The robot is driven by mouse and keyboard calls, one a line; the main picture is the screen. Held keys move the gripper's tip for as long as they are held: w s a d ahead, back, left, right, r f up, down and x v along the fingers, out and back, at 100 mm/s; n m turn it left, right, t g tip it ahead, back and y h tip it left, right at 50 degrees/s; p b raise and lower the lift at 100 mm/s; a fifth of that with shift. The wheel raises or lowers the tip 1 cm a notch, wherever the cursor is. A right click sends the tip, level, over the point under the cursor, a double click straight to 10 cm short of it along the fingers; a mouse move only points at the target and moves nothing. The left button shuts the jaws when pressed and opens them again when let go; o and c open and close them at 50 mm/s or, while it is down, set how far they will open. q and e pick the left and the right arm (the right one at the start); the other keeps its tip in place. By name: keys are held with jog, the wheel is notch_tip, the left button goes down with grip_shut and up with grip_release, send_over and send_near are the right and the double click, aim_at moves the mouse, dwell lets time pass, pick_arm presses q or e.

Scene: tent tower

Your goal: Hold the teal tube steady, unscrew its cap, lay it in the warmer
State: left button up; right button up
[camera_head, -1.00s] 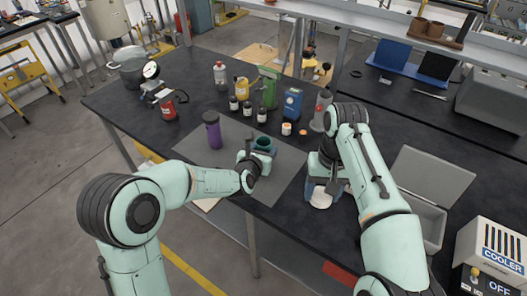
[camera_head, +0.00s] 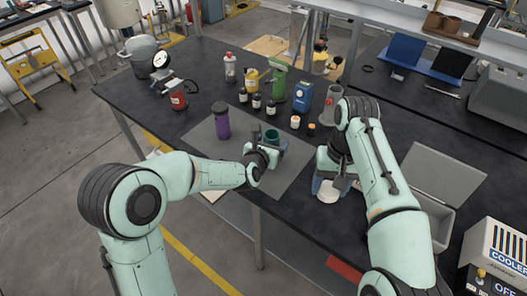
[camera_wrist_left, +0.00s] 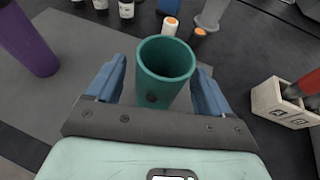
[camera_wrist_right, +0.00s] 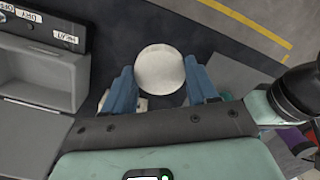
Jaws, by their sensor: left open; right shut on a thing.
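The teal tube (camera_head: 272,135) stands upright on the grey mat (camera_head: 212,152). Its top is open and its hollow inside shows in the left wrist view (camera_wrist_left: 165,58). My left gripper (camera_head: 267,148) is open, with one blue finger on each side of the tube and gaps beside it. My right gripper (camera_head: 328,180) is shut on a white round cap-like piece (camera_wrist_right: 160,68), low over the table to the right of the mat. A grey open box (camera_head: 438,212), perhaps the warmer, stands to the right of it with its lid up.
A purple bottle (camera_head: 221,120) stands on the mat left of the tube. Several dark bottles, a green container (camera_head: 276,88) and a blue box (camera_head: 303,96) stand behind. Orange-topped vials (camera_head: 311,129) are nearby. A COOLER box (camera_head: 500,248) is at the right.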

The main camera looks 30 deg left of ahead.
pick_arm(q)
jog(key=v, duration=1.1)
jog(key=shift+b, duration=0.4)
jog(key=shift+f, duration=0.15)
